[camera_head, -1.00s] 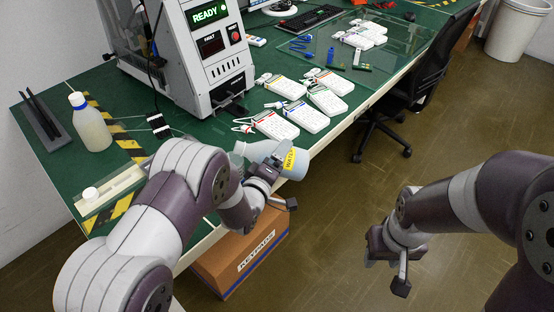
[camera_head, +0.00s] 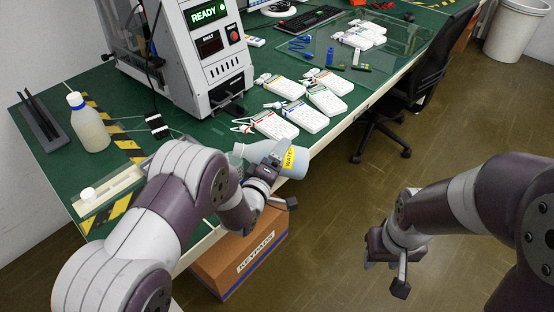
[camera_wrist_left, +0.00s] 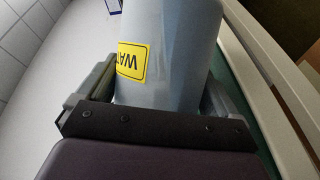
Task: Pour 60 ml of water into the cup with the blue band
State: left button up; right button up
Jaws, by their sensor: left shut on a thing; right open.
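A pale blue-grey bottle (camera_head: 299,165) with a yellow WATER label lies tilted almost on its side over the front edge of the green bench, its narrow end to the left. My left gripper (camera_head: 268,169) is shut around it; the left wrist view shows the bottle (camera_wrist_left: 170,45) between the jaws. A small clear vessel (camera_head: 236,159) shows partly at the narrow end, behind my left arm. I cannot make out a blue band, a water stream or a level there. My right gripper (camera_head: 387,270) is open and empty, over the floor to the right.
A test machine (camera_head: 212,58) with a READY screen stands behind the bottle. Several white keypads (camera_head: 275,125) lie to its right. A bottle with a blue collar (camera_head: 90,128) and a black rack (camera_head: 42,125) stand at left. A KEYPADS box (camera_head: 240,262) sits below the bench.

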pick_arm(q)
jog(key=shift+r+n+t+b, duration=0.3)
jog(key=shift+r+n+t, duration=0.2)
jog(key=shift+r+n, duration=0.9)
dwell(6.6)
